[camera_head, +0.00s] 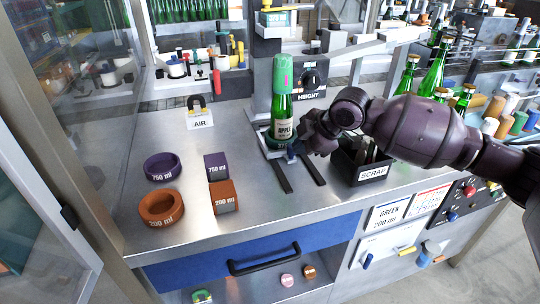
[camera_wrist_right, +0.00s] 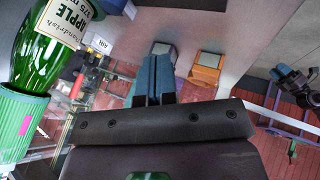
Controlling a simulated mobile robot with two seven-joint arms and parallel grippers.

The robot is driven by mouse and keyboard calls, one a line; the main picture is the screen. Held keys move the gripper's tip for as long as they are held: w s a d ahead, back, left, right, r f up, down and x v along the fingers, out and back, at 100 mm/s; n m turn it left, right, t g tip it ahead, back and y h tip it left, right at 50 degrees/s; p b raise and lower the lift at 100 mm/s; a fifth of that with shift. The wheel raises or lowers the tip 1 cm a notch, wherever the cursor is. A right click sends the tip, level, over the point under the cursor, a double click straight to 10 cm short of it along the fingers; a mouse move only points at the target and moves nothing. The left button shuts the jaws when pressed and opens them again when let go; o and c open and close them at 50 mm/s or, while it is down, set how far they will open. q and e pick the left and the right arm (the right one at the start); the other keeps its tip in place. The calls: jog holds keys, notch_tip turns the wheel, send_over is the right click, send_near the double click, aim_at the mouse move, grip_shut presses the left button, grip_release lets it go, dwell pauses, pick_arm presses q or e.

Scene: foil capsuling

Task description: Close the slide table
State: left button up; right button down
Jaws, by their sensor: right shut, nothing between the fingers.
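The slide table (camera_head: 266,150) is a low plate at the capsuling machine's foot, with two dark rails (camera_head: 312,168) running from it toward the bench front. A green bottle (camera_head: 281,112) with a green foil capsule (camera_head: 283,75) stands upright on it under the machine head. The bottle also shows at the left of the right wrist view (camera_wrist_right: 38,52). My right gripper (camera_head: 294,150) is shut and empty, its blue-grey fingertips together (camera_wrist_right: 153,72), low in front of the bottle at the slide's front edge. I cannot tell whether it touches the slide.
A black SCRAP bin (camera_head: 372,173) stands close right of the rails, under my right arm. Purple (camera_head: 162,167) and orange (camera_head: 161,207) rings and two blocks (camera_head: 223,196) sit on the left bench. A blue drawer (camera_head: 250,250) is below. The bench front centre is clear.

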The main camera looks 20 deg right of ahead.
jog(key=b+x, duration=0.1)
jog(key=x, duration=0.8)
jog(key=shift+w+f, duration=0.1)
jog(key=shift+f, duration=0.05)
jog(key=w, duration=0.3)
jog(key=shift+a+f+m, duration=0.2)
jog(key=shift+f+m, duration=0.1)
jog(key=shift+w, duration=0.45)
pick_arm(q)
jog(key=shift+s+d+f, duration=0.1)
jog(key=shift+d+f, duration=0.05)
jog(key=shift+f, duration=0.3)
jog(key=shift+s+d+f, duration=0.1)
jog(key=shift+f, duration=0.35)
pick_arm(e)
jog(key=shift+w, duration=0.2)
